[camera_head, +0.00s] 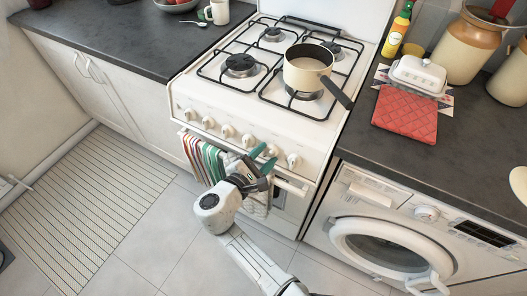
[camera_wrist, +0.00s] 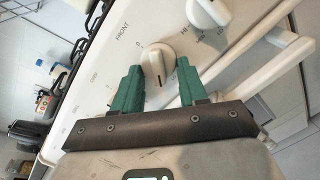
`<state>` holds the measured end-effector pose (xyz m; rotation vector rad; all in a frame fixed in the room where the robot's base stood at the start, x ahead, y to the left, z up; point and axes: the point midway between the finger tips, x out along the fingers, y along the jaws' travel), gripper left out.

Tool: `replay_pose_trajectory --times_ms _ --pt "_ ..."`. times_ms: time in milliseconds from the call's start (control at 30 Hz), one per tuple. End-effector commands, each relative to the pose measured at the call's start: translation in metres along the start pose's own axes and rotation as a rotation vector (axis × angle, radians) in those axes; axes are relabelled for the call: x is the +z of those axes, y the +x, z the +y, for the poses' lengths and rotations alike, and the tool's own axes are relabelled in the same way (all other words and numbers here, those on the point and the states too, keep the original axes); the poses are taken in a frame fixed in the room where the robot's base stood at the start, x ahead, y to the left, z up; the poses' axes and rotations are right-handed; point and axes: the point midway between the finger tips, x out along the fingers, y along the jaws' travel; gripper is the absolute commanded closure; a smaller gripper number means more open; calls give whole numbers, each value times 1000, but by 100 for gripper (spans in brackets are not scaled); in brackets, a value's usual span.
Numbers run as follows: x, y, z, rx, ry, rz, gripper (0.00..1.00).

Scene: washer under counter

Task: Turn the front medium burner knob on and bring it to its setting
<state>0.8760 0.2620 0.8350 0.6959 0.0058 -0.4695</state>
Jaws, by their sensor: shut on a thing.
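The white stove (camera_head: 215,113) has a row of white knobs along its front panel. My gripper (camera_head: 264,158) is at the right part of this row, in front of the panel. In the wrist view its green fingers (camera_wrist: 159,68) are shut on a white knob (camera_wrist: 158,60), one on each side of its grip. The word FRONT and a 0 are printed beside this knob. A neighbouring knob (camera_wrist: 208,12) at the top right is free. In the head view my fingers partly hide the held knob, and its setting cannot be read there.
A cream pot (camera_head: 307,70) stands on the right front burner, its dark handle reaching over the stove's edge. Striped towels (camera_head: 205,160) hang on the oven rail below the knobs. A washer (camera_head: 400,235) stands to the right under the dark counter.

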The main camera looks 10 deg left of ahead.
Motion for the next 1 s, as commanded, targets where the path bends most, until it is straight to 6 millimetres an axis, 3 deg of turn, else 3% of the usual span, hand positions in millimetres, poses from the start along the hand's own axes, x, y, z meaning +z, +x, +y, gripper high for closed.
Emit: replay_pose_trajectory --times_ms 500,1000 --pt "1 -1 -5 53 -399 4 88" --pt "0 -1 -8 69 -515 5 88"
